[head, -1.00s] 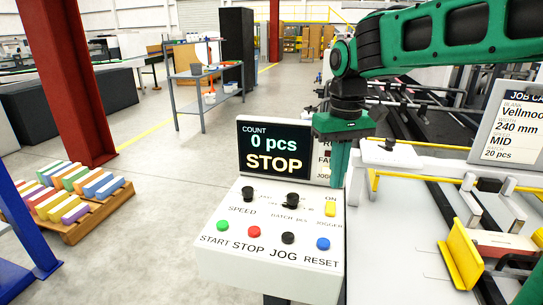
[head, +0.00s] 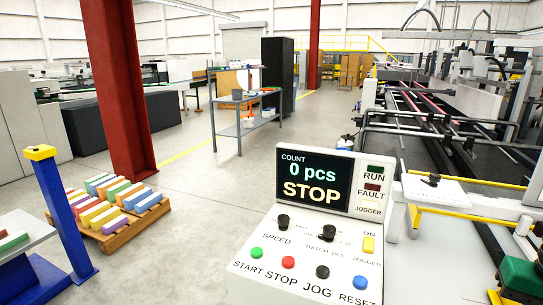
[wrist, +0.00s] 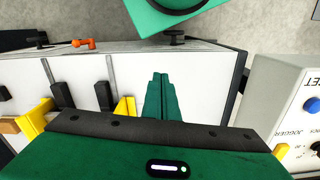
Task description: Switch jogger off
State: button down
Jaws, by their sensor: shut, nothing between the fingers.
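The jogger switch (head: 369,244) is a small yellow rocker at the right of the white control panel (head: 243,282). "ON" is printed above it and "JOGGER" below; its exact position is too small to tell. It also shows in the wrist view (wrist: 281,151), at the right edge. The screen (head: 312,181) reads "0 pcs" and "STOP". My gripper (wrist: 158,80) has its green fingers together, empty, over a white surface left of the panel in the wrist view. It is apart from the switch. The head view shows only a green part of my arm at the lower right.
Black speed (head: 283,222) and batch (head: 327,232) knobs sit beside the switch. Start (head: 257,253), stop (head: 288,262), jog (head: 322,271) and blue reset (head: 360,282) buttons lie below. Yellow guides (wrist: 35,117) and black blocks (wrist: 63,96) stand on the white surface (wrist: 20,75).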

dwell(0.3)
notch_tip(320, 180, up, 18)
jog(key=n, duration=0.2)
send_over(368, 246)
jog(key=shift+a+r, duration=0.15)
jog(key=shift+r, duration=0.05)
notch_tip(368, 246, down, 14)
jog(key=shift+f, duration=0.1)
